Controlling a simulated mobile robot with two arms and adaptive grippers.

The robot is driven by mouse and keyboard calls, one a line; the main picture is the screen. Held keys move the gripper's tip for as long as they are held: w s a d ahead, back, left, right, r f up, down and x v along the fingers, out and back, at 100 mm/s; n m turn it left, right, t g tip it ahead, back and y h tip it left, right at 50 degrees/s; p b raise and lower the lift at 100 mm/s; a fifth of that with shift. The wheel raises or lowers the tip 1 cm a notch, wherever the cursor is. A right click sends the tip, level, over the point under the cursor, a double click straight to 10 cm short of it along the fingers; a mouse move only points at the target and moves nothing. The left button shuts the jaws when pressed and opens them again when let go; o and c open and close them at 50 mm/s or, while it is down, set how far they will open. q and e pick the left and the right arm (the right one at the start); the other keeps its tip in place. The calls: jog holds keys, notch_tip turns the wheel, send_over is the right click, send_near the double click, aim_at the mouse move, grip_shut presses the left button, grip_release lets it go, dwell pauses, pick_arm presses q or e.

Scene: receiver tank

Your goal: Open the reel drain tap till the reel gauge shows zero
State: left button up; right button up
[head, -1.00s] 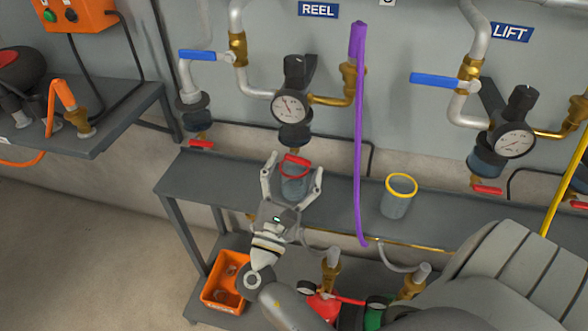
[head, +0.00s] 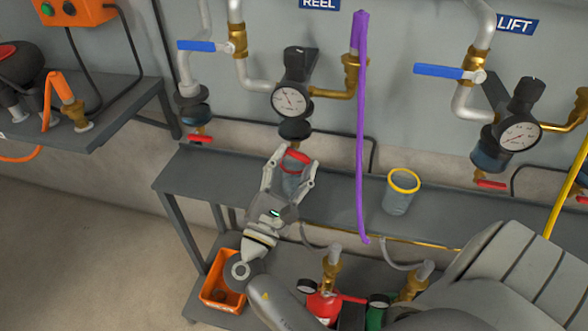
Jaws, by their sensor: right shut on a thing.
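The reel drain tap (head: 297,156) has a red handle and hangs below the dark bowl under the reel gauge (head: 290,101). My right gripper (head: 297,157) is shut on the tap's red handle, a fingertip at each end. A clear cup with a red rim (head: 291,184) shows between the fingers, below the tap, and is partly hidden by them. The gauge has a white dial; its needle points to the upper left, and the figures are too small to read. My left gripper is not in view.
A yellow-rimmed cup (head: 401,193) stands on the grey bench (head: 341,200), right of a hanging purple strip (head: 361,130). The lift gauge (head: 519,135) and its red tap (head: 491,184) are at the right. An orange bin (head: 221,284) stands below, near a red extinguisher-like body (head: 322,304).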

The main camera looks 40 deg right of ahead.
jog(key=o, duration=1)
